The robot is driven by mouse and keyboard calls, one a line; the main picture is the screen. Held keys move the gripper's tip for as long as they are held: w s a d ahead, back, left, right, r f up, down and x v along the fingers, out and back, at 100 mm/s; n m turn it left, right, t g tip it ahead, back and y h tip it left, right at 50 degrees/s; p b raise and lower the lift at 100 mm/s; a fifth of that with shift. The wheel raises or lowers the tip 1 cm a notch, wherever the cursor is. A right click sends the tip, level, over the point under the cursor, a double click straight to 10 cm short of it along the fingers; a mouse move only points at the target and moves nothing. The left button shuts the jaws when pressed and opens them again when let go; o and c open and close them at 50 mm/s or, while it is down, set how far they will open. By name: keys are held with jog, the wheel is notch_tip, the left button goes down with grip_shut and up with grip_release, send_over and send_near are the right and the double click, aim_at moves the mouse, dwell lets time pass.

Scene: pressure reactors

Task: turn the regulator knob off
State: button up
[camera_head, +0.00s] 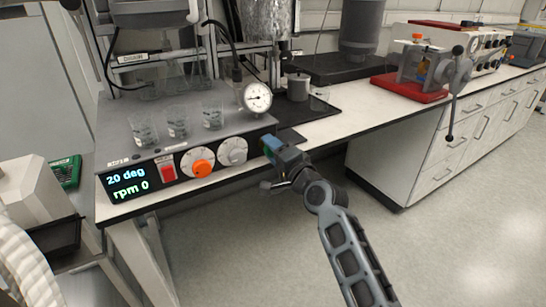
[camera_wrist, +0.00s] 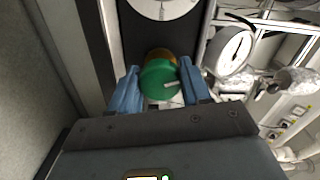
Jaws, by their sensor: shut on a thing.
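The regulator knob (camera_wrist: 158,82) is a round green knob with a small pale mark, set on a brass-coloured base. It shows in the wrist view between the two blue fingers of my gripper (camera_wrist: 160,87). The gripper is shut on the knob, with one finger on each side of it. In the head view my gripper (camera_head: 271,147) is at the right end of the grey hotplate unit (camera_head: 120,152), and the knob is mostly hidden there by the fingers.
The unit's front carries an orange dial (camera_head: 203,169), a white dial (camera_head: 233,151), a red switch (camera_head: 168,173) and a display reading 20 deg, rpm 0. A pressure gauge (camera_head: 257,98) stands close above my gripper. Glass beakers (camera_head: 178,122) stand on the unit. The floor is clear.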

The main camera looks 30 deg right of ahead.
jog(key=n+b, duration=0.1)
jog(key=n, duration=0.1)
jog(key=n+b, duration=0.2)
jog(key=n, duration=0.1)
jog(key=n+b, duration=0.2)
jog(key=shift+a+f, duration=0.1)
jog(key=shift+f, duration=0.3)
jog(key=n+b, duration=0.4)
jog(key=n, duration=0.2)
jog(key=shift+b, duration=0.3)
jog(key=shift+n, duration=0.4)
jog(key=o, duration=0.8)
jog(key=shift+o, duration=1.2)
jog(key=shift+r, duration=0.15)
jog(key=shift+s, duration=0.1)
jog(key=s, duration=0.7)
jog(key=shift+s, duration=0.3)
